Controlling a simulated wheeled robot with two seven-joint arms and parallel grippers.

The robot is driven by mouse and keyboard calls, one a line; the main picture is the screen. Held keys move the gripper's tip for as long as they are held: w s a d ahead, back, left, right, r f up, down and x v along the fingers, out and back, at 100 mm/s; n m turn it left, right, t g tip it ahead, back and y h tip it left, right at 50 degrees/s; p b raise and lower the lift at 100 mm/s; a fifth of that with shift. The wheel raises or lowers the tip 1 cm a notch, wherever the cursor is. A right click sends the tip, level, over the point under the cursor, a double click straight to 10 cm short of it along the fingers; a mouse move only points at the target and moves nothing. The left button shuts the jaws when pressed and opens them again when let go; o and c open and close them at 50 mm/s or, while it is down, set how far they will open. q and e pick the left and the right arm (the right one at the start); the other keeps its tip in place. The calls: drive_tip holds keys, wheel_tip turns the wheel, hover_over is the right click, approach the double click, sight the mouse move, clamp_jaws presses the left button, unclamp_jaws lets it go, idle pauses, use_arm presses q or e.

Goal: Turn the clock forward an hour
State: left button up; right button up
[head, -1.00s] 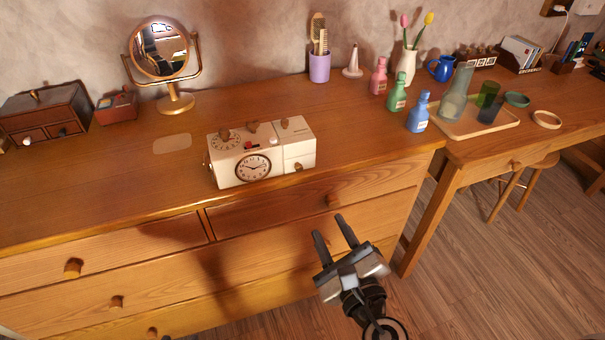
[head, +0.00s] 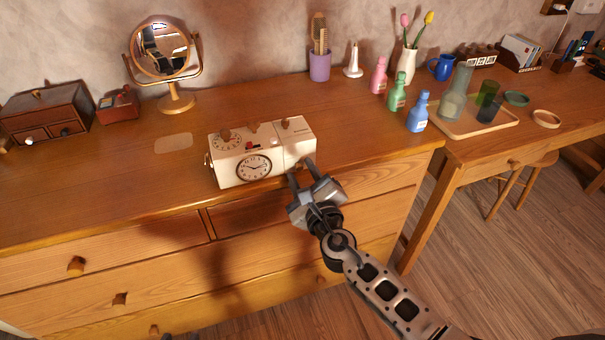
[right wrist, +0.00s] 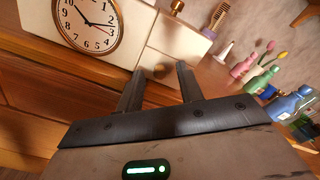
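The cream clock box (head: 233,167) stands on the wooden dresser top. Its front has a round white dial (head: 253,167) with dark hands, and a small brown knob (right wrist: 160,71) on the right panel. Brown knobs, a red button and a small dial are on top. My right gripper (head: 302,171) is open and empty just in front of the right panel. In the right wrist view its fingers point at the front knob, which appears between the tips; contact cannot be told. My left gripper (head: 180,337) barely shows at the bottom edge, its two dark tips apart.
A round mirror (head: 161,50) and small wooden chest (head: 46,113) stand behind left. Pink, green and blue bottles (head: 418,113) and a tray (head: 492,128) stand to the right. The dresser top around the clock is clear. Drawer knobs (head: 77,264) stick out below.

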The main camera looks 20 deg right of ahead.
drive_tip(key=shift+w, duration=0.15)
drive_tip(key=shift+c, duration=0.4)
clamp_jaws()
drive_tip(key=shift+m, duration=0.4)
